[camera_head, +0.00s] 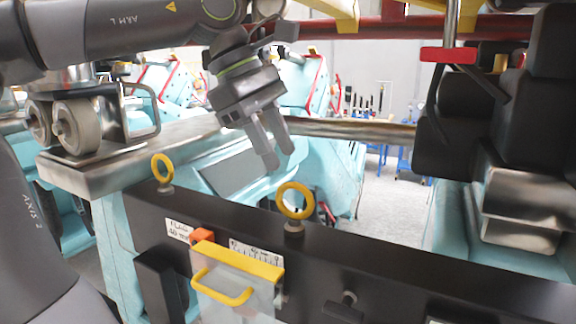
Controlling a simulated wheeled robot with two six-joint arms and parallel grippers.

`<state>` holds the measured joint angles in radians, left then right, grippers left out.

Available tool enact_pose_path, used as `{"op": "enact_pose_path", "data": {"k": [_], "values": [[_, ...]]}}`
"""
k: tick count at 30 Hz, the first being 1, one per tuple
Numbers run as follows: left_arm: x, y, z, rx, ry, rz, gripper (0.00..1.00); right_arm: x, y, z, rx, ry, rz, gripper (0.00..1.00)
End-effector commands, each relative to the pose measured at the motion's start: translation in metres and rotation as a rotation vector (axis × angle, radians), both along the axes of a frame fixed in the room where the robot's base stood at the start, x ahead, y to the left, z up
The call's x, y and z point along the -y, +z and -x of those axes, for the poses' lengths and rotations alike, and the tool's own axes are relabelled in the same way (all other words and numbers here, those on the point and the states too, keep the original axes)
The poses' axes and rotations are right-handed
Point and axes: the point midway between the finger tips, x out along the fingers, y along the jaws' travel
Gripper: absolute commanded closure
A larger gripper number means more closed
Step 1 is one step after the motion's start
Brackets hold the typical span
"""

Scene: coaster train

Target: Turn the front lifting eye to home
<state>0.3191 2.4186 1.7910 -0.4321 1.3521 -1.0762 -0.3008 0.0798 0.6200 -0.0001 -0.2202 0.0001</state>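Two yellow lifting eyes stand upright on the black beam. One eye (282,203) is near the middle of the picture, on a small grey base; its ring faces me almost squarely. The other eye (155,168) is farther left and looks narrower, turned more edge-on. I cannot tell which is called the front one. My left gripper (279,157) points down, above and slightly left of the middle eye, apart from it. Its two grey fingers show a narrow gap with nothing between them. My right gripper is not in view.
The black beam (400,262) carries a yellow handle (222,291), a scale label (257,253) and a dark knob (344,309). A metal rail with grey wheels (77,127) lies at left. Dark seats (457,125) stand at right. A red bar crosses the top.

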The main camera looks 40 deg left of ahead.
Motion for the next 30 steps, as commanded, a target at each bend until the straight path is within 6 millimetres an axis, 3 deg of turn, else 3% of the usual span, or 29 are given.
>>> {"op": "enact_pose_path", "data": {"k": [9,20,27,30], "values": [[0.012,-0.036,-0.011,-0.003,0.001,0.0,0.67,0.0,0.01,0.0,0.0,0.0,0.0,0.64],[0.013,-0.041,-0.013,0.001,0.001,0.0,0.67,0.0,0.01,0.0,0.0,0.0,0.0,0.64],[0.013,-0.04,-0.013,0.001,0.001,0.0,0.97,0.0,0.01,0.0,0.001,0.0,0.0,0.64],[0.013,-0.04,-0.013,0.001,0.001,0.0,1.0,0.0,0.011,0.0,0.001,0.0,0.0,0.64]]}}
